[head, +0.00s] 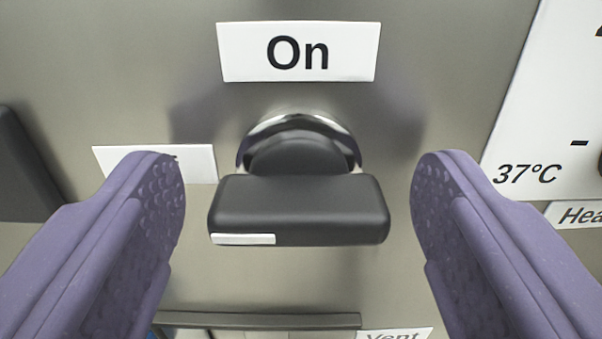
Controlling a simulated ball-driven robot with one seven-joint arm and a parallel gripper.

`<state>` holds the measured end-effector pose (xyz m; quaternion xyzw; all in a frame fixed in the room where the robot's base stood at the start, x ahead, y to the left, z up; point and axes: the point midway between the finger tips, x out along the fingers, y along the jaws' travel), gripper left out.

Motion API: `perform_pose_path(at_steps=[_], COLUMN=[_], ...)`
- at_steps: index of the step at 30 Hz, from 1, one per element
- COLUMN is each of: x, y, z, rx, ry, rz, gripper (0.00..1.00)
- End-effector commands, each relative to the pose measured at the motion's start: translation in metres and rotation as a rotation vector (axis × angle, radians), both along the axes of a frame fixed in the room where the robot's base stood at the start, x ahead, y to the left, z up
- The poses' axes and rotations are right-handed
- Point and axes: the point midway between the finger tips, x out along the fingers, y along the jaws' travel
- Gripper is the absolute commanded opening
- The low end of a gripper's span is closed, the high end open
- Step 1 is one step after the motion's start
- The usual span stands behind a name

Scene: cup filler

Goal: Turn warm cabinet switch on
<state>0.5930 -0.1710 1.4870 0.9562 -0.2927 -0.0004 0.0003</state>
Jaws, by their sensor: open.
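The black switch knob (300,208) is in the middle of the head view, on a grey metal panel (300,284). Its bar handle lies horizontal, with a white mark at its left end. A shiny round collar (342,135) shows behind it. The "On" label (299,52) is above the knob. A second white label (200,163) is to the left, its text mostly hidden by my left finger. My gripper (298,200) is open, with one purple finger on each side of the knob. A gap shows between the knob and each finger.
A white sign reading "37°C" (530,173) is at the right, with a partly cut-off label (580,214) below it. A dark block (22,170) is at the left edge. A "Vent" label (393,335) and a dark horizontal ledge (260,320) are at the bottom.

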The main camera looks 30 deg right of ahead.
Motion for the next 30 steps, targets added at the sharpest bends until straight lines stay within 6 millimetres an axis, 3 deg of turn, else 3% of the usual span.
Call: perform_pose_path(at_steps=[4, 11, 20, 30], x=[-0.0002, -0.0002, -0.0004, -0.0008], y=[0.0001, 0.0002, -0.0001, -0.0004], z=[0.0002, 0.0003, -0.0007, -0.0031], rx=[0.000, 0.000, 0.026, 0.201], ry=[0.000, 0.000, -0.019, -0.139], rz=[0.000, 0.000, 0.000, 0.000], gripper=[0.74, 0.21, 0.21, 0.21])
